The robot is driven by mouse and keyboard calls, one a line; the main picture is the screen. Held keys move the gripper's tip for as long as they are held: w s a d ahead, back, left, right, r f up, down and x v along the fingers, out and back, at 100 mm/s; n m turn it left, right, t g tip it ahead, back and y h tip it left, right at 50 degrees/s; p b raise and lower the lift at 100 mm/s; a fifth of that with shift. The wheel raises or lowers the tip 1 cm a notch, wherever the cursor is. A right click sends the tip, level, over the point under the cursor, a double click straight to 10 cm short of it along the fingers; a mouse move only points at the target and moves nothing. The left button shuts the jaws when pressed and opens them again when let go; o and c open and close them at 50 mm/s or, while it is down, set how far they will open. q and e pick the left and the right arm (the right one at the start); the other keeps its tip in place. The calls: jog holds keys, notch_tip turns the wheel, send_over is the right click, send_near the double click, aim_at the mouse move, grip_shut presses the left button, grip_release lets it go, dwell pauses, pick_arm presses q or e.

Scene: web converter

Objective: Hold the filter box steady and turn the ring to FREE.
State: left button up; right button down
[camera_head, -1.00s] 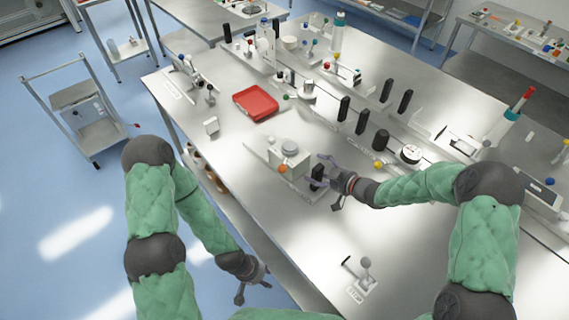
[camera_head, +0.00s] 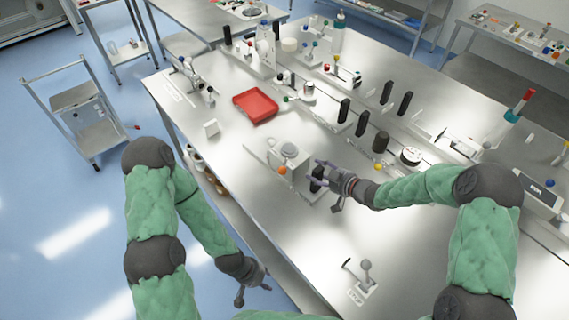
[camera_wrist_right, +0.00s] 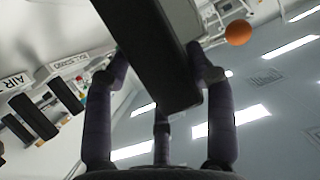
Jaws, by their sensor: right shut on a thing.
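The pale filter box (camera_head: 275,158) stands on a light base plate on the bench, with a round grey part (camera_head: 289,149) on top, which may be the ring. I cannot read any FREE mark. An orange ball (camera_head: 282,171) sits on its front side; it also shows in the right wrist view (camera_wrist_right: 238,33). A black upright block (camera_head: 316,181) stands at the right end of the plate. My right gripper (camera_head: 321,176) is shut on this black block, which fills the right wrist view (camera_wrist_right: 150,50) between the fingers. My left gripper (camera_head: 253,284) hangs empty and open beyond the bench's front edge.
A red tray (camera_head: 255,106) lies left of and behind the box. Several black posts (camera_head: 362,123) and fixtures stand in a row behind it. A small lever device (camera_head: 364,280) stands near the front right. The bench is clear between that device and the box.

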pick_arm(q)
jog(key=shift+f, duration=0.2)
pick_arm(e)
jog(key=shift+f, duration=0.25)
